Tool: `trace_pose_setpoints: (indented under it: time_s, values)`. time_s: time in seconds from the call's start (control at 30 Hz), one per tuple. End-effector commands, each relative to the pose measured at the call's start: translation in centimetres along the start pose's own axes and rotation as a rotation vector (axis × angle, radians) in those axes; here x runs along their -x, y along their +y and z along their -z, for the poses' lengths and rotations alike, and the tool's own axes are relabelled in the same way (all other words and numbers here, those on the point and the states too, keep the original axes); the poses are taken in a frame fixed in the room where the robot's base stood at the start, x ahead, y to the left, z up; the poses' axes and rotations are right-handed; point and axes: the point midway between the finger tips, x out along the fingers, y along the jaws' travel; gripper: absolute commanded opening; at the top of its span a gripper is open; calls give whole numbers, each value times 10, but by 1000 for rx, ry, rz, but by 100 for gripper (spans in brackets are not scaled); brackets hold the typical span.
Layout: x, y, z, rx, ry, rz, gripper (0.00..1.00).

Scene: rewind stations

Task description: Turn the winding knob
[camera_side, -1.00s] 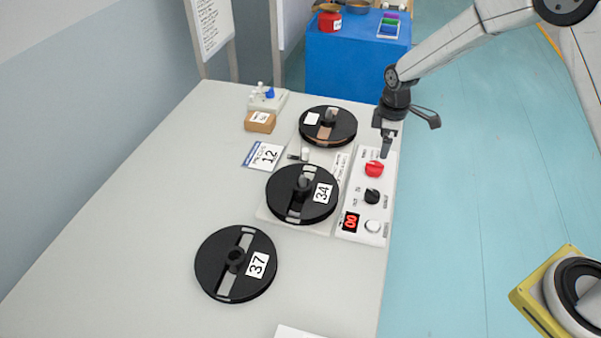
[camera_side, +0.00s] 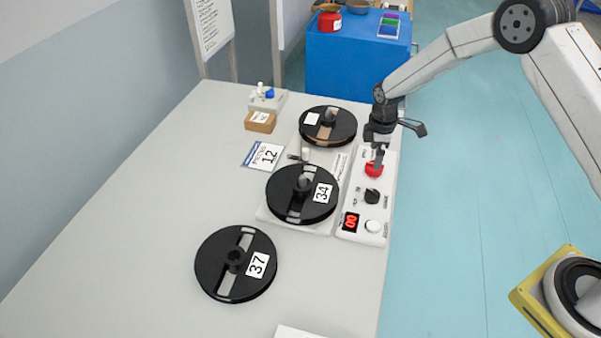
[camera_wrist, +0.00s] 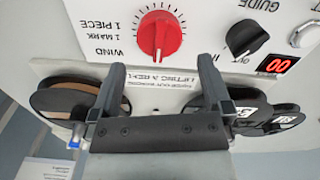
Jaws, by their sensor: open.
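The winding knob is a red round knob (camera_side: 374,170) on the white control panel, at the panel's far end. The knob lies past the gap between the fingers; I see no contact.
A black knob (camera_side: 372,196), a white button (camera_side: 373,227) and a red display reading 00 (camera_side: 350,222) share the panel. Reel 34 (camera_side: 318,211) and a copper-wound reel (camera_side: 346,126) stand beside it. Reel 37 (camera_side: 215,270) lies nearer on the table.

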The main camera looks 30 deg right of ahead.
Motion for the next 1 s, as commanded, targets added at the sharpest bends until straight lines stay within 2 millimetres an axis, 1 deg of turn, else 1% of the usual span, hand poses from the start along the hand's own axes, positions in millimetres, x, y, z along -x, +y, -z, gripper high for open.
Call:
trace_pose_setpoints:
  time_s: [0.1, 0.33, 0.5, 0.8, 0.87, 0.9, 0.97, 1.0]
  values:
    - [-15, 0, 0, 0, -1, 2, 100]
    - [-37, 0, 0, 0, -1, 1, 100]
    - [-44, 0, 0, 0, 0, -1, 100]
    - [-45, 0, 0, -1, 0, -1, 100]
    - [-45, 0, 0, 0, 0, -1, 81]
    - [-45, 0, 0, 0, 0, -1, 68]
    - [-45, 0, 0, 0, 0, -1, 49]
    - [-45, 0, 0, 0, 0, -1, 36]
